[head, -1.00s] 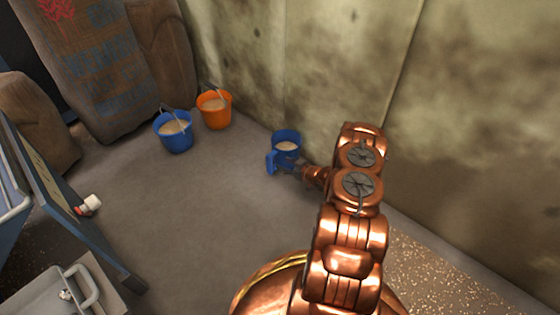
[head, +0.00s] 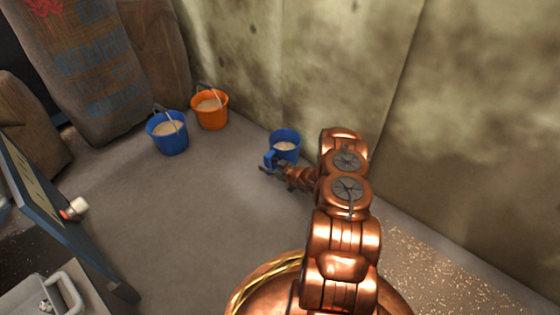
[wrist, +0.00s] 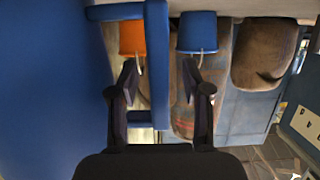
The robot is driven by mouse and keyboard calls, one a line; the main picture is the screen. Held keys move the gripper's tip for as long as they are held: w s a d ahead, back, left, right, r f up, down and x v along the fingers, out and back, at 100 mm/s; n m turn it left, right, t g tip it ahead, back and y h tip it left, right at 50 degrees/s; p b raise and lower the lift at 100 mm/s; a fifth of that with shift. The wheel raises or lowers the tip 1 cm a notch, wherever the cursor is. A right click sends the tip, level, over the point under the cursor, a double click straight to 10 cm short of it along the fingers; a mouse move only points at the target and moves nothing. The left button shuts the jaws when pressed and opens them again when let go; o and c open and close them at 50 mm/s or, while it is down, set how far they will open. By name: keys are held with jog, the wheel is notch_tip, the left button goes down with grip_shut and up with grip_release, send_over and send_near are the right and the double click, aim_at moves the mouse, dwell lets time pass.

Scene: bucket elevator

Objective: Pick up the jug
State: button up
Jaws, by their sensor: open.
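The jug (head: 285,155) is blue, holds pale grain and stands upright on the floor by the wall in the head view. Its handle (head: 269,159) faces left, toward the near side. My gripper (head: 268,171) is open, low beside the handle. In the wrist view, the jug body (wrist: 50,90) fills the left side. The handle's bar (wrist: 156,95) shows between the two open fingers of my gripper (wrist: 159,66). I cannot tell whether either finger touches it.
A blue bucket (head: 168,141) and an orange bucket (head: 211,115), both with grain, stand farther back left. Large sacks (head: 85,75) lean behind them. The wall (head: 310,65) is close behind the jug.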

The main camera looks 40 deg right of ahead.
jog(key=shift+w, duration=0.25)
jog(key=shift+c, duration=0.4)
grip_shut()
